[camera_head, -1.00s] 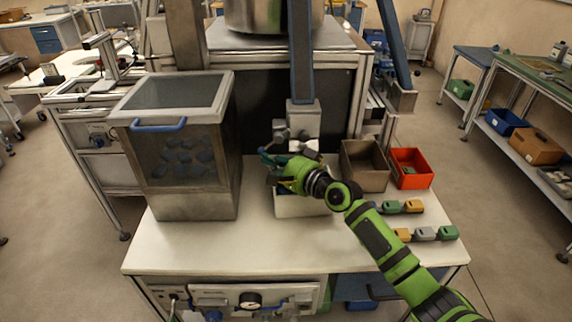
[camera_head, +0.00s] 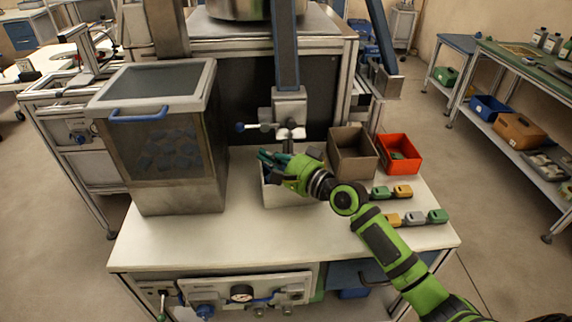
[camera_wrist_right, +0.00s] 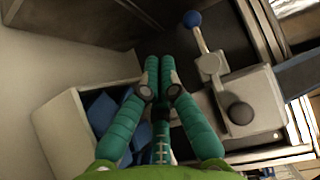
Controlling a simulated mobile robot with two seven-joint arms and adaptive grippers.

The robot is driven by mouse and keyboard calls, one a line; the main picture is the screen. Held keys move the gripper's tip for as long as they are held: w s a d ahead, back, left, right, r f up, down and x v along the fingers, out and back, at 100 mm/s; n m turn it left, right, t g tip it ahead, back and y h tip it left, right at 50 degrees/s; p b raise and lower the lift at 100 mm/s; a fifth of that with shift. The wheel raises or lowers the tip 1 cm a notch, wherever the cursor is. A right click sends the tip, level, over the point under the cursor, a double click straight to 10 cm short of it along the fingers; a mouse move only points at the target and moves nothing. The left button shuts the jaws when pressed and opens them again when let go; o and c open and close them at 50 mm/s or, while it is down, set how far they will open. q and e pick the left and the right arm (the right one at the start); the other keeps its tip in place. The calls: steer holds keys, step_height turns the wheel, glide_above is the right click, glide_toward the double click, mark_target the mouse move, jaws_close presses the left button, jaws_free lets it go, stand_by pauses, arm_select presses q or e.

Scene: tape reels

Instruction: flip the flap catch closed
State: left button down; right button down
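A grey block with a lever ending in a blue ball knob (camera_head: 240,127) hangs under the blue upright at the back of the bench. This lever looks like the flap catch; it points left. In the right wrist view the blue knob (camera_wrist_right: 192,19) is at the upper middle, and the grey block (camera_wrist_right: 245,100) with a dark round knob is at the right. My right gripper (camera_head: 264,155) is just below and in front of the lever. Its teal fingers (camera_wrist_right: 160,62) are together with nothing visible between them, apart from the blue knob. My left gripper is out of view.
A white box (camera_wrist_right: 62,135) holding blue pieces lies below my right gripper. A large lidded bin (camera_head: 190,190) stands left. Brown (camera_head: 352,158) and red (camera_head: 399,154) bins stand right, behind several small coloured blocks. The bench front (camera_head: 240,245) is clear.

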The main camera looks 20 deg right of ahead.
steer(key=v, duration=0.6)
stand_by(0.3)
